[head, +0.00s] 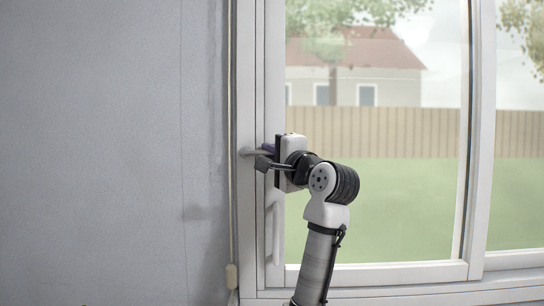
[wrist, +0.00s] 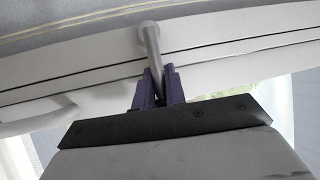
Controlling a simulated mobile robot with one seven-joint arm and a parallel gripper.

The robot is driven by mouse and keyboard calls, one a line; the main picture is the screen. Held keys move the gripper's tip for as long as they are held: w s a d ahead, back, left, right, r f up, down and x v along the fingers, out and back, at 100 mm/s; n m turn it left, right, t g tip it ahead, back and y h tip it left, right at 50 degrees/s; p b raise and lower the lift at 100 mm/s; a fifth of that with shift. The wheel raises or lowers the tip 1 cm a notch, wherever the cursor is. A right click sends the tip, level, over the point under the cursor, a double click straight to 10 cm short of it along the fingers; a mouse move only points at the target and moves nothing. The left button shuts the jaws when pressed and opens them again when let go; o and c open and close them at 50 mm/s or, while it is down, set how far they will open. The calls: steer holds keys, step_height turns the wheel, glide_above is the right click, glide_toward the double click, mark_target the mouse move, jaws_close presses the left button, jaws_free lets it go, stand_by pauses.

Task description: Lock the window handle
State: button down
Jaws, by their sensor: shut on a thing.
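The window handle (head: 247,152) is a small grey lever on the white left window frame in the head view. It lies roughly sideways, running from the frame toward my gripper. In the wrist view the handle (wrist: 149,38) is a rounded metal bar whose end lies between the purple fingers. My gripper (wrist: 159,88) is shut on this end, with a finger on each side. In the head view my gripper (head: 267,147) is at the left frame, and its body partly hides the fingers and the handle's far end.
A white vertical pull handle (head: 275,232) is on the sash below my gripper. A cord (head: 231,120) runs down beside the frame to a small weight (head: 231,277). A grey wall (head: 100,150) fills the left. Glass (head: 410,200) is behind my arm.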

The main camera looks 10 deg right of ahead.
steer(key=c, duration=1.5)
jaws_free()
steer(key=shift+o, duration=0.2)
steer(key=shift+s+d, duration=0.1)
steer(key=b+v, duration=0.5)
steer(key=v, duration=0.8)
steer(key=shift+s, duration=0.3)
steer(key=shift+d+f, duration=0.1)
steer(key=shift+f, duration=0.1)
